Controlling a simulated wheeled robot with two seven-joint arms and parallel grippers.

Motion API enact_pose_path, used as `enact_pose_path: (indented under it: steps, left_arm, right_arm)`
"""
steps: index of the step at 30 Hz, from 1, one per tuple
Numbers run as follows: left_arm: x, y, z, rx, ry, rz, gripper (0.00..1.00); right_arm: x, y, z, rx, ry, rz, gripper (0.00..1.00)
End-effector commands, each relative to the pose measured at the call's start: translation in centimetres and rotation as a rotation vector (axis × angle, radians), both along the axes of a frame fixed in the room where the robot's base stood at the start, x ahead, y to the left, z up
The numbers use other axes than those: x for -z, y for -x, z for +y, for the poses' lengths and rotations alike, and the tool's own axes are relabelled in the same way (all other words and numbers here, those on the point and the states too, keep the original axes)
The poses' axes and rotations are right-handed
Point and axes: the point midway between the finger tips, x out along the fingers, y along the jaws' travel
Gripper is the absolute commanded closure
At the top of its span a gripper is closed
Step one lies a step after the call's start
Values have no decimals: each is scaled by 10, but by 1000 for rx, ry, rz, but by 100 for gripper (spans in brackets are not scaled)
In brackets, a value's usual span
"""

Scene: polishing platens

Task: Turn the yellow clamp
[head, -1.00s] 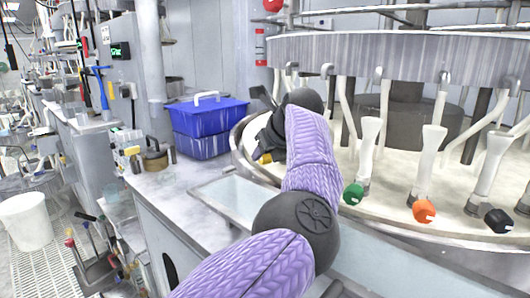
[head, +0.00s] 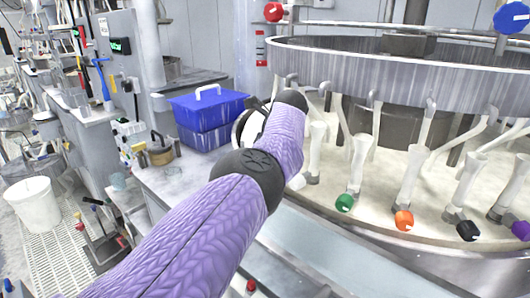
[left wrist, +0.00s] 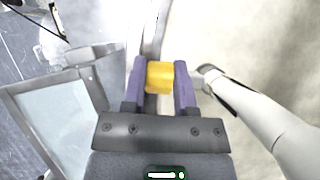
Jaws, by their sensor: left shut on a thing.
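The yellow clamp (left wrist: 160,76) shows in the left wrist view as a small block between the two purple fingers of my left gripper (left wrist: 160,84). The fingers are shut on it, one on each side. It sits at the rim of the polishing platen (left wrist: 240,35). In the head view my left arm comes in from the lower left and reaches the platen's left rim, and it hides the clamp and the fingers. My right gripper is not in view.
A blue bin (head: 209,112) stands on the counter left of my arm. On the platen are several white nozzles with coloured knobs, such as the green knob (head: 344,202) and the orange knob (head: 404,220). A white pipe (left wrist: 270,120) runs close right of my gripper.

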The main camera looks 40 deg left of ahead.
Motion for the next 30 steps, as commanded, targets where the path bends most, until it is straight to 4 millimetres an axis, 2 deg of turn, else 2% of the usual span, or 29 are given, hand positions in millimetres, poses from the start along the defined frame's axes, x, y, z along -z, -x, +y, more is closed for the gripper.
enact_pose_path:
  steps: [1, 2, 6, 17, 22, 30]
  left_arm:
    - [-1, 0, 0, 0, -1, -3, 100]
    - [-1, 0, 0, 0, -1, -3, 61]
    - [-1, 0, 0, 0, -1, -2, 31]
    - [-5, 0, -2, 1, -2, -2, 29]
    - [-26, 5, -14, -1, 1, -4, 29]
    - [-74, 15, -41, 2, -1, -3, 29]
  right_arm:
    - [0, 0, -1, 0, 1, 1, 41]
    - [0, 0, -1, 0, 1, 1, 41]
    - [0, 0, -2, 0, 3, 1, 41]
    - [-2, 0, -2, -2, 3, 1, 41]
    - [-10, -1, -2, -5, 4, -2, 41]
    - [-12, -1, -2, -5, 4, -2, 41]
